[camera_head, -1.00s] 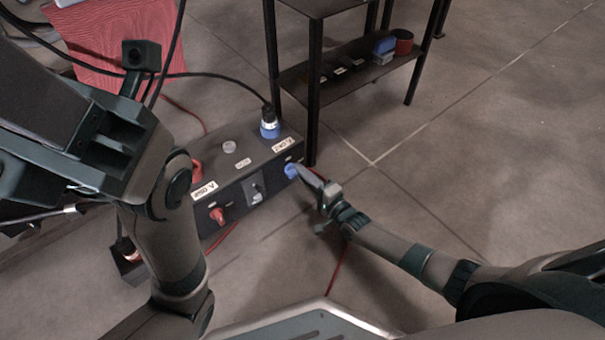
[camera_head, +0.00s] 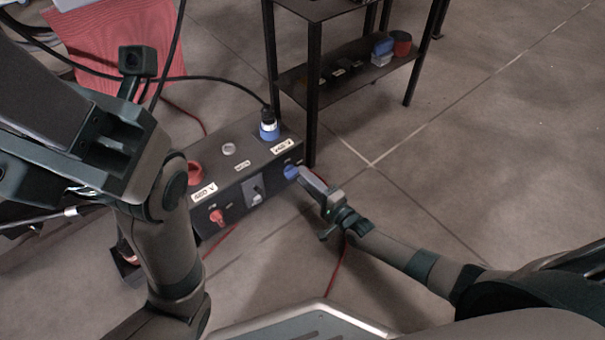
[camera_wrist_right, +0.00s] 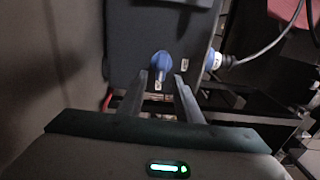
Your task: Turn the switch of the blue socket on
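The blue switch (camera_head: 291,172) is a round knob on the front face of a dark socket box, at its right end. The blue socket (camera_head: 268,131) is on top above it, with a black cable's plug in it. My right gripper (camera_head: 303,173) is at the blue switch. In the right wrist view the two fingers (camera_wrist_right: 160,77) are apart, and the blue switch (camera_wrist_right: 160,62) shows between and just beyond their tips. I cannot tell whether they touch it.
The socket box (camera_head: 228,190) also carries a red switch (camera_head: 216,217), a red socket (camera_head: 194,172) and a grey middle switch (camera_head: 253,190). A black shelf (camera_head: 345,75) with small parts stands right behind the box. The floor to the right is clear.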

